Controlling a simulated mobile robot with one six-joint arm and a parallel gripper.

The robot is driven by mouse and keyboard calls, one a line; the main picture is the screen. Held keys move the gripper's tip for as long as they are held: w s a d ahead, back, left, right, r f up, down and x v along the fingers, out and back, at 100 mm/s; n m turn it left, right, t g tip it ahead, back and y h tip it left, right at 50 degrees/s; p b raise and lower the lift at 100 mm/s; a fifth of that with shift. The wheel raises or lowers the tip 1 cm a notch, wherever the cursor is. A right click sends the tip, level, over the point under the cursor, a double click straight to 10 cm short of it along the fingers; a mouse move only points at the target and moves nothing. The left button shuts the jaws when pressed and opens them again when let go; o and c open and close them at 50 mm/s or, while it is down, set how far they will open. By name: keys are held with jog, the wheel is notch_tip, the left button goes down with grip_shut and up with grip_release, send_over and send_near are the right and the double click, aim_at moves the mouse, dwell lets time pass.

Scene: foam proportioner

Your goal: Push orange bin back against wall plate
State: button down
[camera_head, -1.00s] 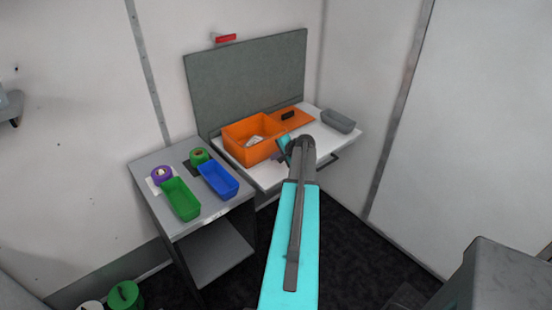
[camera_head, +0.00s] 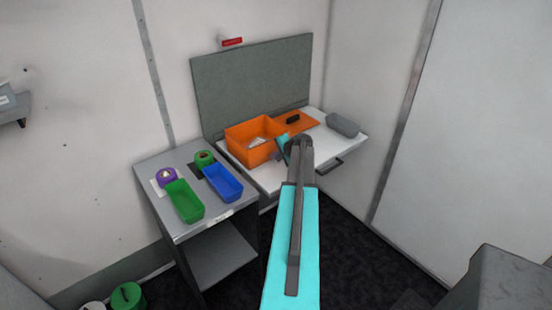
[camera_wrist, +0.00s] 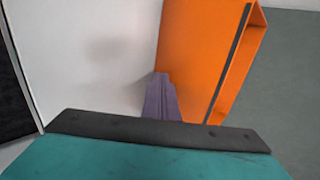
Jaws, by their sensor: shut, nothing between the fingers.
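The orange bin (camera_head: 250,146) stands on the white table in front of the grey-green wall plate (camera_head: 245,85). It holds something pale inside. Whether its back touches the plate is hard to tell. In the wrist view the bin (camera_wrist: 192,50) fills the upper middle, with the plate (camera_wrist: 290,100) at the right. My gripper (camera_wrist: 161,78) is shut and empty, its purple-grey fingers at the lower left edge of the bin's orange face. Contact cannot be told for sure. In the head view my wrist hides the fingertips.
An orange flat panel with a black block (camera_head: 293,121) lies right of the bin, then a grey container (camera_head: 342,125). A side table (camera_head: 225,212) at left holds a green tray (camera_head: 184,201), a blue tray (camera_head: 222,182) and tape rolls.

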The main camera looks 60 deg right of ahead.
jog(key=shift+w+d, duration=0.5)
jog(key=shift+w, duration=1)
jog(key=shift+w+d, duration=0.45)
jog(key=shift+w, duration=1)
jog(key=shift+w+d, duration=0.5)
jog(key=shift+w, duration=1)
jog(key=shift+s+a+b, duration=0.5)
jog(key=shift+s, duration=0.95)
jog(key=shift+s+a+b, duration=0.45)
jog(key=shift+s, duration=1.05)
jog(key=shift+s+a+b, duration=0.5)
jog(key=shift+s, duration=0.95)
